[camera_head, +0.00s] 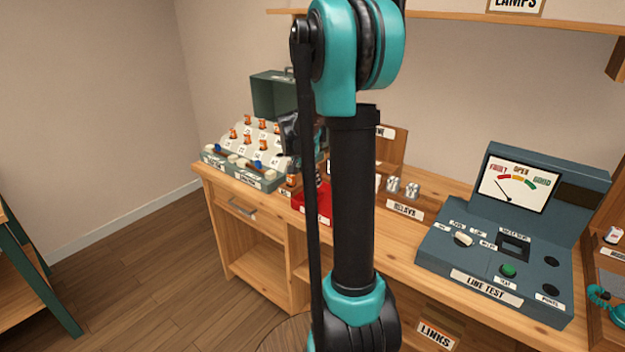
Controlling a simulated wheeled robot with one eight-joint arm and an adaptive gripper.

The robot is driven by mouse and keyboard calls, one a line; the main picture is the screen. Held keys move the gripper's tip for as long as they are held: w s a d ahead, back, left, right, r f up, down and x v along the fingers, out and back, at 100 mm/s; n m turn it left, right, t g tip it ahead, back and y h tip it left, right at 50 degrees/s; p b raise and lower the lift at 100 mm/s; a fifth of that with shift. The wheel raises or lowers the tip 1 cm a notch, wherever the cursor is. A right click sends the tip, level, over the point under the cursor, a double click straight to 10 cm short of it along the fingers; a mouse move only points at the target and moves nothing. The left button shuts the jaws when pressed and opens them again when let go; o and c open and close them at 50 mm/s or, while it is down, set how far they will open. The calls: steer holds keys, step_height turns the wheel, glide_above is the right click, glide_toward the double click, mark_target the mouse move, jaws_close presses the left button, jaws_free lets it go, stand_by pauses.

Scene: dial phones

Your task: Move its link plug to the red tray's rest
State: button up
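The red tray (311,211) sits on the bench just left of my arm, which hides its right part. A small orange-brown plug-like piece (292,180) stands behind the tray's left end; I cannot tell whether it is a link plug or what it rests on. My gripper (291,134) is a dark shape near the panel's right side, above and behind the tray. My arm covers much of it, and its fingers and anything in them cannot be made out.
Metal cylinders (402,188) stand by a "RELAYS" label right of my arm. A line test set (496,236) fills the right bench. A wooden shelf (540,22) hangs above. The floor at left is clear.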

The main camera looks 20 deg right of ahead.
steer(key=shift+f, duration=1.2)
stand_by(0.3)
steer(key=o, duration=1)
steer(key=shift+o, duration=0.3)
steer(key=shift+o, duration=1)
steer(key=shift+r, duration=3.75)
